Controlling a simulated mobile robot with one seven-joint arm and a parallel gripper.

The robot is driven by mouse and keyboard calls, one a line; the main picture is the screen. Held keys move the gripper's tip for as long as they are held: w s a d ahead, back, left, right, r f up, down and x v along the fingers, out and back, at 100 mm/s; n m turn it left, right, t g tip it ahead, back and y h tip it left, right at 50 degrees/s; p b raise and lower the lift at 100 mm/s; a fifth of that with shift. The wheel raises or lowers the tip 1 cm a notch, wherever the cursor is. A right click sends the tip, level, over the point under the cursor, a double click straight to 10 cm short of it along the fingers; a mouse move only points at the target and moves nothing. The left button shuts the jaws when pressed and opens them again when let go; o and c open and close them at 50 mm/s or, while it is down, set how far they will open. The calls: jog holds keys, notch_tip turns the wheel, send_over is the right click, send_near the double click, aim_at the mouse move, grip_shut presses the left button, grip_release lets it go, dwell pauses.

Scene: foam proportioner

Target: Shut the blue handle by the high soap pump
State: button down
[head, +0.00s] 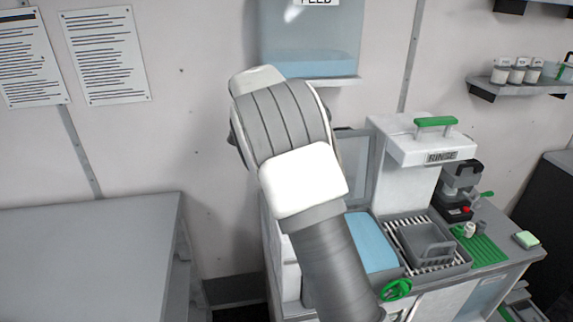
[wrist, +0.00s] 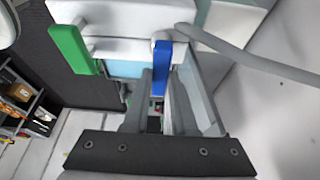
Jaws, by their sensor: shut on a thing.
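The blue handle (wrist: 159,68) hangs down from a white housing (wrist: 120,18) in the upper middle of the wrist view. My gripper (wrist: 160,78) reaches up from the bottom of that view, its two grey fingers one on each side of the handle. It is shut on the blue handle. In the head view my arm covers the middle, and the blue handle and my fingertips are hidden behind it. I cannot tell which part of the housing is the soap pump.
A green handle (wrist: 74,49) is left of the blue one, and a grey pipe (wrist: 245,58) runs to its right. In the head view, a feed tank (head: 312,40) hangs on the wall, and a rinse unit (head: 425,148) stands right of my arm. A grey counter (head: 90,250) is at left.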

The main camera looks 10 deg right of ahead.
dwell(0.3)
jog(key=c, duration=0.7)
grip_release()
jog(key=shift+r, duration=0.1)
jog(key=p+v, duration=0.2)
jog(key=v, duration=1.5)
jog(key=shift+r+p, duration=0.2)
jog(key=shift+p, duration=0.1)
